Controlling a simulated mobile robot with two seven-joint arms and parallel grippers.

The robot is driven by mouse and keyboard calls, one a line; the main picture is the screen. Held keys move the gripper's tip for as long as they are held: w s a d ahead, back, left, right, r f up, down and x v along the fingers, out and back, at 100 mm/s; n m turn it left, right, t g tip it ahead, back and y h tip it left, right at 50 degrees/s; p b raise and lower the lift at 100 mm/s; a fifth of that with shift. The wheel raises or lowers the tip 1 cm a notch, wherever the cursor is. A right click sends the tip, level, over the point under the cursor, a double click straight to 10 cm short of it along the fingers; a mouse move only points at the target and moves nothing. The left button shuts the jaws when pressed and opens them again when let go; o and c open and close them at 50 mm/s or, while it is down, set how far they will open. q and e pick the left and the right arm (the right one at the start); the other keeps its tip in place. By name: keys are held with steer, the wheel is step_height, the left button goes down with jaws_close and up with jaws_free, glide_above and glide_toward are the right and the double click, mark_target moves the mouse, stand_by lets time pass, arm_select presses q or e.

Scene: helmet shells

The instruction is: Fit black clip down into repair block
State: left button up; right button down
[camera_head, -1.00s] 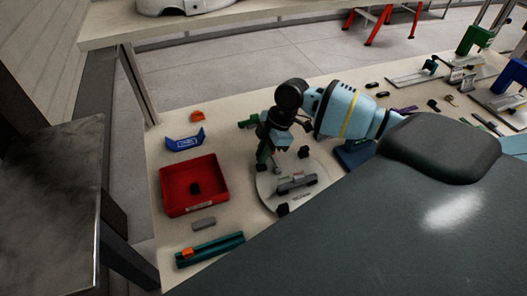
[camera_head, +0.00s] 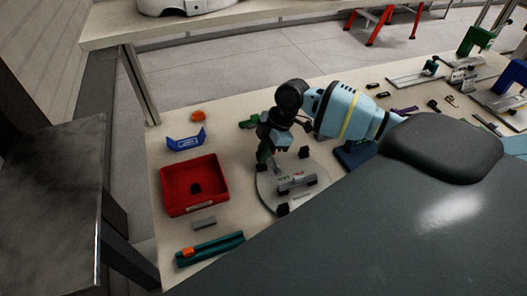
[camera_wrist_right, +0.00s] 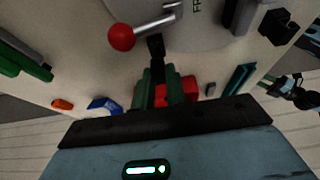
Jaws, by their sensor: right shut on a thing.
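My right gripper (camera_head: 264,156) points down over the left part of the round pale plate in the head view. In the right wrist view its green fingers (camera_wrist_right: 158,92) are shut on a small black clip (camera_wrist_right: 156,46), which sticks out past the fingertips. The clip is hard to make out in the head view. A grey block (camera_head: 297,184), which looks like the repair block, lies on the plate to the right of and nearer than the gripper. The clip is apart from it. My left gripper is not in view.
The round plate (camera_head: 265,190) also carries black pieces (camera_head: 303,152) near its edge. A red-knobbed lever (camera_wrist_right: 122,37) is close to the held clip in the wrist view. A red bin (camera_head: 178,206), blue holder (camera_head: 186,140) and teal rail (camera_head: 215,251) stand left.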

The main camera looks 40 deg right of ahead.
steer(key=shift+f+b, duration=0.3)
steer(key=shift+f, duration=0.95)
stand_by(0.6)
steer(key=c, duration=1.3)
jaws_free()
steer(key=shift+c, duration=0.2)
steer(key=shift+v, duration=3.95)
